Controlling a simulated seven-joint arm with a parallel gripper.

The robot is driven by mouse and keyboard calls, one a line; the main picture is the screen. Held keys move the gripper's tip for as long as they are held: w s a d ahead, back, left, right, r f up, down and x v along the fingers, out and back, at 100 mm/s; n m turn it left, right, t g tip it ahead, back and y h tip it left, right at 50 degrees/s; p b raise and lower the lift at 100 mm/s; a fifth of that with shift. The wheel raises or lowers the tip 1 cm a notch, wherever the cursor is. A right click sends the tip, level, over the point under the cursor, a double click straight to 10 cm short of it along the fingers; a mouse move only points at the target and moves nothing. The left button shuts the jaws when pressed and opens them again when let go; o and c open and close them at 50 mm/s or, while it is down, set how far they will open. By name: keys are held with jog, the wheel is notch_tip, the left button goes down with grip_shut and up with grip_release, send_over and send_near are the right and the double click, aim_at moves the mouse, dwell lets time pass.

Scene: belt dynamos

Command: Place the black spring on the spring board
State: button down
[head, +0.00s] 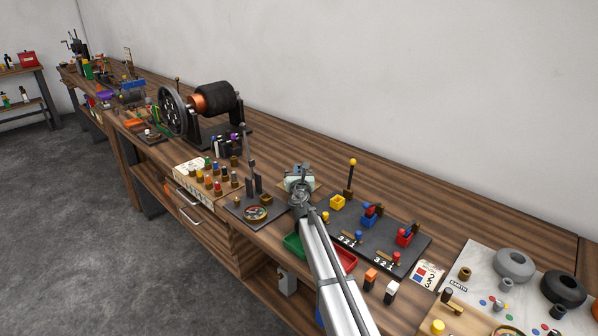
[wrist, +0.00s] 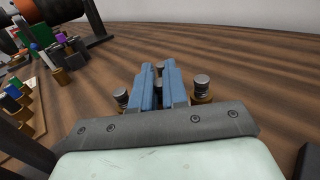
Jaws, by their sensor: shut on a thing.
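My gripper (head: 299,184) is over the middle of the bench in the head view, left of the dark block board. In the wrist view, its blue-grey fingers (wrist: 158,84) are shut on a small dark piece (wrist: 159,71) with a grey top. It seems to be the black spring, but the fingers hide most of it. A cream board (head: 184,166) with several coloured-topped brass pieces stands left of my gripper and appears to be the spring board. Its pieces also show at the left edge of the wrist view, apart from the fingers.
A dark base with two uprights and a round dial (head: 257,213) lies between the cream board and my gripper. A dynamo (head: 213,98) with a wheel stands behind the cream board. A dark board (head: 380,246) with coloured blocks lies to the right. The bench's back strip is clear.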

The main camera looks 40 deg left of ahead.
jog(key=shift+f, duration=0.1)
jog(key=c, duration=1.4)
grip_release()
jog(key=v, duration=1.2)
